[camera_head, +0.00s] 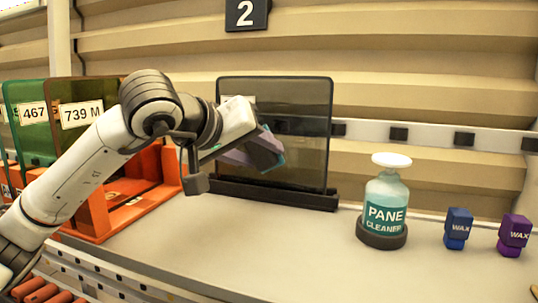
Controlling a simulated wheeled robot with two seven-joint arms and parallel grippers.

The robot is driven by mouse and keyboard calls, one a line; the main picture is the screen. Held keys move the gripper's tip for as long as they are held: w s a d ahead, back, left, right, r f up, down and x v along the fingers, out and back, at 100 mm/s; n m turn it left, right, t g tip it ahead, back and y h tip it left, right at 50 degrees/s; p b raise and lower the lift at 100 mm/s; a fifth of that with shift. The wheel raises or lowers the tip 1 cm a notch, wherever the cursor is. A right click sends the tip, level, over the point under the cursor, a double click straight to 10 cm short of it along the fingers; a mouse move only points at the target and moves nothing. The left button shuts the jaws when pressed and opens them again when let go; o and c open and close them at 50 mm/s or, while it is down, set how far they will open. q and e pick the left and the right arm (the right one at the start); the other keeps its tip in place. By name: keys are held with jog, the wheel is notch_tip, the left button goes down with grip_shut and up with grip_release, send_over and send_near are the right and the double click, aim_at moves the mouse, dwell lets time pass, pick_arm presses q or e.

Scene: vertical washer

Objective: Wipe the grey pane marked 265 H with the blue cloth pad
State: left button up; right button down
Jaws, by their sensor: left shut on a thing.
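The grey pane (308,140) stands upright in a dark base at the middle of the bench. Its white label is mostly hidden behind my left arm, so I cannot read it. My left gripper (236,150) is in front of the pane's left half, shut on the cloth pad (264,152). The pad looks purple-blue with a teal edge and is held tilted. I cannot tell whether it touches the pane. My right gripper is not in view.
An orange rack (92,212) at left holds a green pane (34,142) labelled 467 and a brown pane (88,92) labelled 739 M. A pane cleaner bottle (385,205), a blue wax bottle (457,228) and a purple wax bottle (514,234) stand right. The front bench is clear.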

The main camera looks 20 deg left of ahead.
pick_arm(q)
jog(key=a, duration=0.4)
jog(key=shift+f+b, duration=0.1)
jog(key=shift+b, duration=0.2)
jog(key=shift+s, duration=0.1)
jog(key=shift+s+d+r+b, duration=0.1)
jog(key=shift+s+r+b, duration=0.05)
jog(key=shift+s, duration=0.85)
jog(key=shift+s+d+r+b, duration=0.1)
jog(key=shift+s+b, duration=0.1)
jog(key=shift+s, duration=0.75)
jog(key=shift+s+d+r+b, duration=0.1)
jog(key=shift+s+r+b, duration=0.05)
jog(key=shift+s, duration=0.85)
jog(key=shift+s, duration=0.1)
jog(key=s, duration=0.2)
jog(key=shift+s+r, duration=0.2)
jog(key=shift+s, duration=0.2)
